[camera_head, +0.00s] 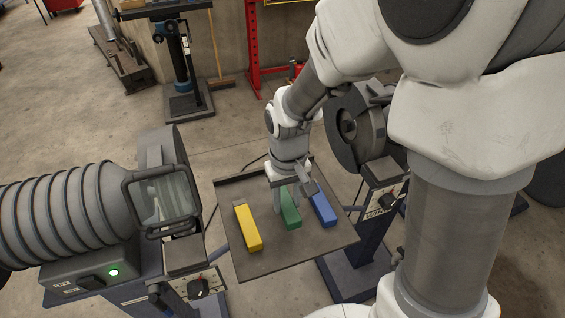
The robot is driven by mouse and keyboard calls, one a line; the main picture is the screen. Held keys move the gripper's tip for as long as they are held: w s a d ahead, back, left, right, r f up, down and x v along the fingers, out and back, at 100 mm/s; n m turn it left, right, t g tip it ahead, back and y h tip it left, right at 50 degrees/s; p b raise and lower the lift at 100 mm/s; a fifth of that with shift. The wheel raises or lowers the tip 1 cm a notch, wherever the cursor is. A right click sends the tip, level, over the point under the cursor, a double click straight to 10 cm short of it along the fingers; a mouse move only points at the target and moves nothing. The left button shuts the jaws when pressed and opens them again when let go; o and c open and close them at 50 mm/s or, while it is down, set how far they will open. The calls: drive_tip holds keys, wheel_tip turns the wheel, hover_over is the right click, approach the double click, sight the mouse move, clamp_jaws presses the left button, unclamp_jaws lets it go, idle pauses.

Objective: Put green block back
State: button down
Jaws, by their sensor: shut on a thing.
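The green block (291,217) is on the dark tray (285,266), between the yellow block and the blue block. My gripper (294,204) reaches down from above and is shut on the green block at its far part. The fingers and wrist hide part of the block. I cannot tell whether the block rests on the tray or is slightly above it. The yellow block (247,228) lies to the left and the blue block (324,209) close to the right.
A grinder with a ribbed hose (60,212) stands left of the tray. Another grinding machine (361,128) stands just behind it to the right. The tray's front part is bare. A red frame (254,50) stands at the back wall.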

sight(287, 204)
drive_tip(key=shift+f+b, duration=0.5)
drive_tip(key=shift+f, duration=1.5)
drive_tip(key=shift+f, duration=0.1)
drive_tip(key=shift+c, duration=2.2)
unclamp_jaws()
